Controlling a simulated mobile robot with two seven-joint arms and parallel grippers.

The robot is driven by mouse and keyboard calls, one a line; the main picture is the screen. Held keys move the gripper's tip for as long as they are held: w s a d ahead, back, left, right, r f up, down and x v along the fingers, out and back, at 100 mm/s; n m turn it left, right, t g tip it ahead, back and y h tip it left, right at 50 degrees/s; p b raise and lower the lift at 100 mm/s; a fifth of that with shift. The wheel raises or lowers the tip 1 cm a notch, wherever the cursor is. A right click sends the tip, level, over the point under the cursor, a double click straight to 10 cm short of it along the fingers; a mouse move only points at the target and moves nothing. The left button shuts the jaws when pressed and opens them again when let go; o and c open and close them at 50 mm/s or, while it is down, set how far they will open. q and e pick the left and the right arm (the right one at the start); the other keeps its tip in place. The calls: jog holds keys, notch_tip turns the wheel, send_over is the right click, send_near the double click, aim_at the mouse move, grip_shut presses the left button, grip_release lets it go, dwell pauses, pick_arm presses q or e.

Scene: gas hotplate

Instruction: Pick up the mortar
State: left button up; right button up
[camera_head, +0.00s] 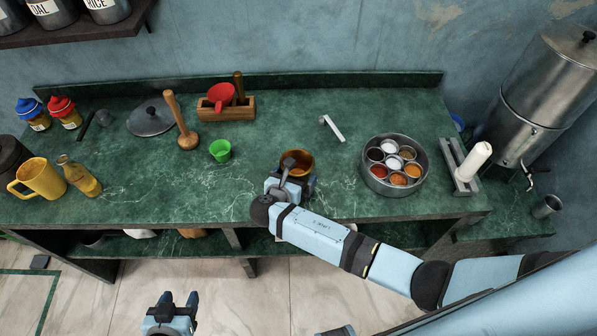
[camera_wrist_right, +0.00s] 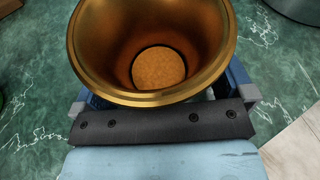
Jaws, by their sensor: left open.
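The mortar, a brass-coloured cup (camera_head: 300,158), is at the front middle of the green counter, partly hidden by my right gripper (camera_head: 290,181). In the right wrist view the mortar (camera_wrist_right: 150,95) fills the middle, with its wide rim and round inner bottom showing. My right gripper's blue fingers lie on both sides of it, below the rim. The mortar's lower body is hidden, so I cannot tell whether the fingers press on it. My left gripper (camera_head: 179,299) is open and empty, low over the floor in front of the counter.
On the green counter (camera_head: 330,200), a round spice tin (camera_head: 367,181) stands right of the mortar. A green cup (camera_head: 220,151), a wooden pestle-like tool (camera_head: 187,138) and a wooden box (camera_head: 227,108) are to the left. A white-handled tool (camera_head: 332,128) lies behind.

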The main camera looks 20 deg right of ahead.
jog(key=c, duration=1)
jog(key=shift+r, duration=0.1)
